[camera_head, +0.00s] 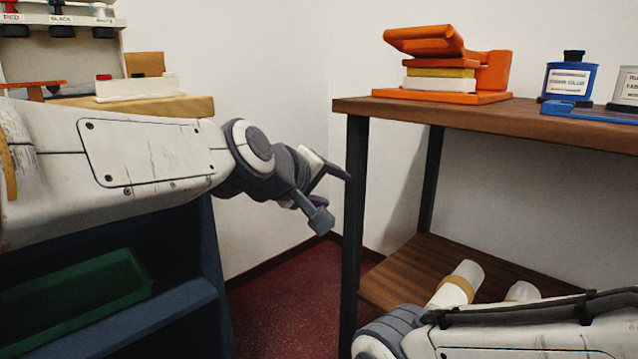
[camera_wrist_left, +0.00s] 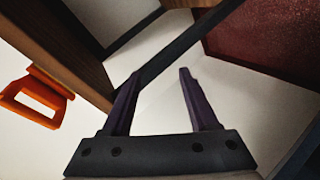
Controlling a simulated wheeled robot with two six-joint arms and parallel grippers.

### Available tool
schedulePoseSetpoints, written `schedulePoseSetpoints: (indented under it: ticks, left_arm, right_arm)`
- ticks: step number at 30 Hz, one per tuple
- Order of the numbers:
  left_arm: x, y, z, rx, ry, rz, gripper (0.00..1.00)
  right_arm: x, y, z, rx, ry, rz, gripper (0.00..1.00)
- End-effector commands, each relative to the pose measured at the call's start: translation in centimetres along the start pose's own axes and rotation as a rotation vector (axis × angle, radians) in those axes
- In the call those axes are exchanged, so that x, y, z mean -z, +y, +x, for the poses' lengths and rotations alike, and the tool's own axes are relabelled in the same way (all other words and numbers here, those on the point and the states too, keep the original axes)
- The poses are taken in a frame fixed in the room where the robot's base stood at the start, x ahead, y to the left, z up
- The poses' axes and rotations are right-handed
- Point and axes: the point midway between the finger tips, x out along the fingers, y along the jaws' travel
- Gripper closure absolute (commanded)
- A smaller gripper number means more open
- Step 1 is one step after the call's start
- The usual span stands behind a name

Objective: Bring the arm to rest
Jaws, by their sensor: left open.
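My left arm comes in from the left in the head view. Its gripper (camera_head: 334,187) hangs in the air in the gap between the blue shelf unit and the wooden table, close to the table's front left leg in the picture. In the left wrist view the two dark fingers (camera_wrist_left: 158,98) stand apart with nothing between them. My right arm shows at the lower right of the head view, but its gripper is outside the frame.
The wooden table (camera_head: 478,122) holds an orange press (camera_head: 440,97) and a blue glue bottle (camera_head: 568,79). White rolls (camera_head: 462,283) lie on its lower shelf. The blue shelf unit (camera_head: 165,318) holds a green tray (camera_head: 75,292). Red floor (camera_head: 285,300) lies open between.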

Motion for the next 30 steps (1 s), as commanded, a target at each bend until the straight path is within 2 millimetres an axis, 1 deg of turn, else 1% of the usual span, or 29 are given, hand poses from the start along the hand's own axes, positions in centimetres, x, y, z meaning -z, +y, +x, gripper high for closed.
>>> schedulePoseSetpoints:
  ticks: [1, 2, 3, 4, 5, 6, 9, 12, 15, 21, 24, 25, 30]
  left_arm:
    - [-0.3, -4.3, 0.9, 0.093, -0.015, 0.051, 0.4]
    - [-0.5, -6.6, 1.2, 0.143, -0.027, 0.086, 0.4]
    - [-0.8, -9.7, 1.5, 0.208, -0.047, 0.132, 0.4]
    - [-1.2, -12.0, 1.6, 0.256, -0.066, 0.167, 0.4]
    - [-1.5, -14.3, 1.5, 0.302, -0.086, 0.201, 0.4]
    - [-2.0, -17.2, 1.3, 0.361, -0.116, 0.244, 0.4]
    - [-3.5, -23.3, 0.3, 0.48, -0.2, 0.332, 0.4]
    - [-5.0, -27.8, -1.1, 0.565, -0.282, 0.4, 0.4]
    - [-6.4, -31.4, -2.5, 0.628, -0.359, 0.45, 0.4]
    - [-9.2, -36.9, -5.7, 0.717, -0.508, 0.528, 0.4]
    - [-10.6, -38.9, -7.4, 0.747, -0.585, 0.56, 0.4]
    - [-10.3, -36.9, -7.6, 0.731, -0.587, 0.579, 0.4]
    - [-11.1, -32.3, -8.8, 0.689, -0.645, 0.64, 0.4]
  right_arm:
    - [0.0, 0.0, 0.0, 0.0, 0.0, 0.0, 1.0]
    - [0.0, 0.0, 0.0, 0.0, 0.0, 0.0, 1.0]
    - [0.0, 0.0, 0.0, 0.0, 0.0, 0.0, 1.0]
    - [0.0, 0.0, 0.0, 0.0, 0.0, 0.0, 1.0]
    - [0.0, 0.0, 0.0, 0.0, 0.0, 0.0, 1.0]
    - [0.0, 0.0, 0.0, 0.0, 0.0, 0.0, 1.0]
    - [0.0, 0.0, 0.0, 0.0, 0.0, 0.0, 1.0]
    - [0.0, 0.0, 0.0, 0.0, 0.0, 0.0, 1.0]
    - [0.0, 0.0, 0.0, 0.0, 0.0, 0.0, 1.0]
    - [0.0, 0.0, 0.0, 0.0, 0.0, 0.0, 1.0]
    - [0.0, 0.0, -0.1, 0.0, 0.0, 0.0, 1.0]
    - [0.1, -0.1, -1.4, 0.0, 0.0, 0.0, 1.0]
    - [0.2, -0.3, -4.3, 0.0, 0.001, 0.0, 1.0]
